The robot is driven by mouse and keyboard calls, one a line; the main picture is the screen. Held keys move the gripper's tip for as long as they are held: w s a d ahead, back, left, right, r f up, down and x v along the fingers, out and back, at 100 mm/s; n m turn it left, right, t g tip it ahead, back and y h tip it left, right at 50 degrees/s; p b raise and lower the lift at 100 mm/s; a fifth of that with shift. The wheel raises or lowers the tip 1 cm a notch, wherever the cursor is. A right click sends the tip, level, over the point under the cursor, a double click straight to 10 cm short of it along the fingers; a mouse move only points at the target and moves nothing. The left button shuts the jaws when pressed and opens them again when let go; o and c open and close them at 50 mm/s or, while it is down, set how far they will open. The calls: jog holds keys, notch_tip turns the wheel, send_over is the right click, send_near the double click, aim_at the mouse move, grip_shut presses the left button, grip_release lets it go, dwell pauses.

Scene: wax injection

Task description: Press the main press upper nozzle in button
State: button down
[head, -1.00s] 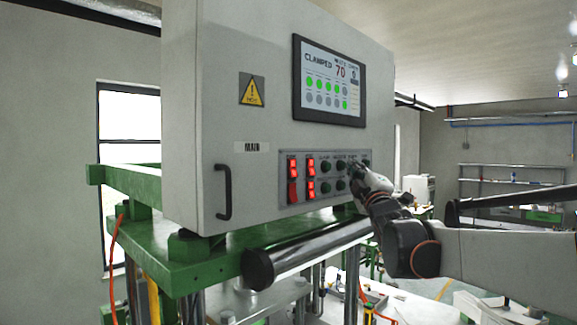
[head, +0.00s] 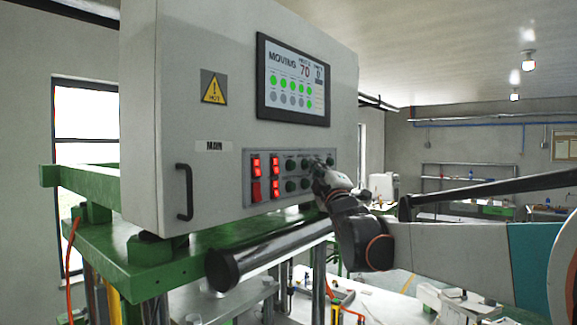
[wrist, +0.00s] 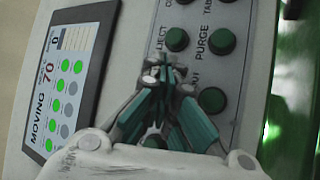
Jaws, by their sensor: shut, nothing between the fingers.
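The main press cabinet, labelled MAIN, carries a button panel (head: 249,196) with red switches and round green buttons. My gripper (head: 318,166) is shut and empty, at the panel's upper right part. In the wrist view my closed fingertips (wrist: 163,72) point at the panel among the buttons. A green button labelled in part "JECT" (wrist: 177,40) is just beyond the tips, and the PURGE button (wrist: 222,41) is beside it. Another green button (wrist: 211,100) is right of the fingers. The fingers hide part of the panel. I cannot read a nozzle label or tell whether the tips touch.
A screen (head: 293,82) above the panel reads MOVING and 70. A black handle (head: 184,192) is on the cabinet's left. Shelves stand at the back right.

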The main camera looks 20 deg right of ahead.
jog(key=shift+s+d, duration=0.1)
jog(key=shift+s, duration=0.05)
jog(key=shift+s+d, duration=0.3)
jog(key=shift+s, duration=0.3)
jog(key=s+d, duration=0.1)
jog(key=s, duration=0.2)
jog(key=s+d, duration=0.1)
jog(key=shift+s+d, duration=0.15)
jog(key=shift+d, duration=0.15)
dwell(0.3)
dwell(0.4)
